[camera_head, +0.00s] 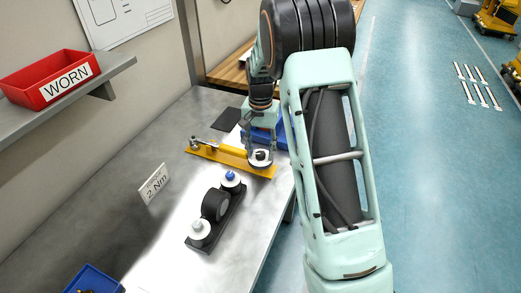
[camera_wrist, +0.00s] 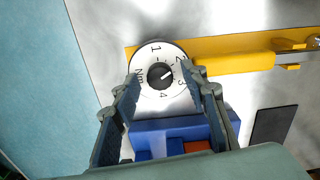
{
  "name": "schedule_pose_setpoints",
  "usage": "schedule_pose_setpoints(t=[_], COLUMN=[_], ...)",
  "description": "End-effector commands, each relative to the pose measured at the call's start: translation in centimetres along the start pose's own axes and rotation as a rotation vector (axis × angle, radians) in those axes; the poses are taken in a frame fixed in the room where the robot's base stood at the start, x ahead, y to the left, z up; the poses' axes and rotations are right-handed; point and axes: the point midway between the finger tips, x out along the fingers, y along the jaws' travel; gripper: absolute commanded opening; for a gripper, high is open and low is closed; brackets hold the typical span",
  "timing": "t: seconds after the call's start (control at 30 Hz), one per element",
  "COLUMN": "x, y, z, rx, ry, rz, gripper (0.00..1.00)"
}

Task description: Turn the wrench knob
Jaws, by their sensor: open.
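A yellow wrench (camera_head: 230,157) lies on the metal table, its round white dial at its right end. In the wrist view the dial (camera_wrist: 150,95) carries the numbers 1 to 4 and "Nm". A black knob (camera_wrist: 160,75) sits at its middle; its pale mark seems to point toward the upper right, near the 2. My gripper (camera_head: 257,148) is over the dial end of the wrench. In the wrist view my gripper (camera_wrist: 164,82) is open, one finger on each side of the knob. I cannot tell whether the fingers touch the dial.
A sign (camera_head: 155,184) on the table reads "2 Nm". A black holder (camera_head: 216,215) with white-capped parts stands in front of the wrench. A blue bin (camera_wrist: 180,130) lies close by my fingers, with a dark mat (camera_wrist: 272,126) beside it. A red "WORN" bin (camera_head: 50,78) is on the shelf.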

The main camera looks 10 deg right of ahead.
Motion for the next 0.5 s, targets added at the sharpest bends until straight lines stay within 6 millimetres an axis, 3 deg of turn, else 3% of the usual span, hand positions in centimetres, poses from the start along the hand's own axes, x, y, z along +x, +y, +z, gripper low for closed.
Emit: schedule_pose_setpoints(t=[0.17, 0.5], x=[-2.1, -9.2], y=[-0.1, -0.1], z=[-0.1, -0.1], rx=[-0.001, -0.001], ry=[0.005, 0.005], rz=[-0.002, -0.003], gripper=[0.4, 0.4])
